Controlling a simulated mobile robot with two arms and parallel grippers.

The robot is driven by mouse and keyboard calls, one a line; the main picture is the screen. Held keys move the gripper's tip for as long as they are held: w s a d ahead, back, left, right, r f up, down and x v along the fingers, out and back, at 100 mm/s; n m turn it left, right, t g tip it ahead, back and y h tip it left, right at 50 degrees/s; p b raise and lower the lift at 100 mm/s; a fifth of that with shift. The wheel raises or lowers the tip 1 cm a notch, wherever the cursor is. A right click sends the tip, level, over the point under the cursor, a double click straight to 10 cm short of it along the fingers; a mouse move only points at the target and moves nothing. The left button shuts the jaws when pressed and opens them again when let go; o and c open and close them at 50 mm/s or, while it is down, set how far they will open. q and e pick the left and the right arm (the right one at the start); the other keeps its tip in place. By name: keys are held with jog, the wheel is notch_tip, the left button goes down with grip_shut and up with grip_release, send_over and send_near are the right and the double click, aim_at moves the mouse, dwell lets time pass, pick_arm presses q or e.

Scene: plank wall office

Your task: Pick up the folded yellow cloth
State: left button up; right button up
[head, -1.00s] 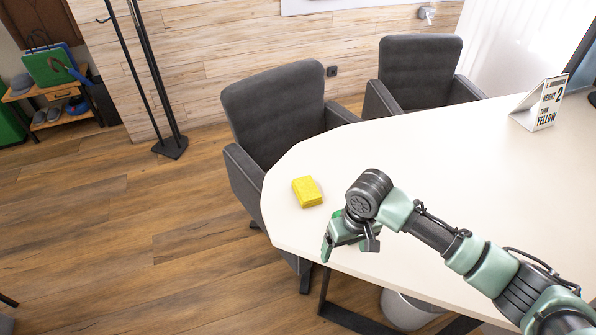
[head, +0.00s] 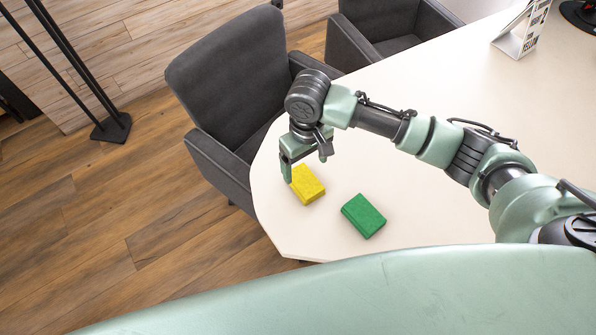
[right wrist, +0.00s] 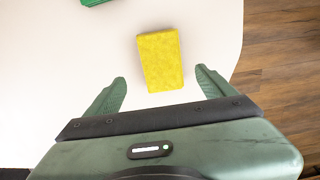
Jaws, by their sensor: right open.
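The folded yellow cloth (head: 307,185) lies flat near the rounded end of the white table (head: 420,205). It also shows in the right wrist view (right wrist: 160,60), ahead of the gap between the two fingers. My right gripper (head: 306,164) is open and empty, just above and behind the yellow cloth in the head view, and hides part of its far edge. Contact with the cloth cannot be told. My left gripper is in neither view.
A green folded block, likely another cloth (head: 363,216), lies close to the right of the yellow one. A printed sign (head: 521,30) stands farther back. The table between is clear.

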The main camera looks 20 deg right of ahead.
aim_at(306, 180)
jog(key=f, duration=0.3)
jog(key=f+p, duration=0.1)
jog(key=f, duration=0.3)
jog(key=shift+s+f, duration=0.2)
jog(key=shift+f, duration=0.05)
jog(key=c, duration=1.5)
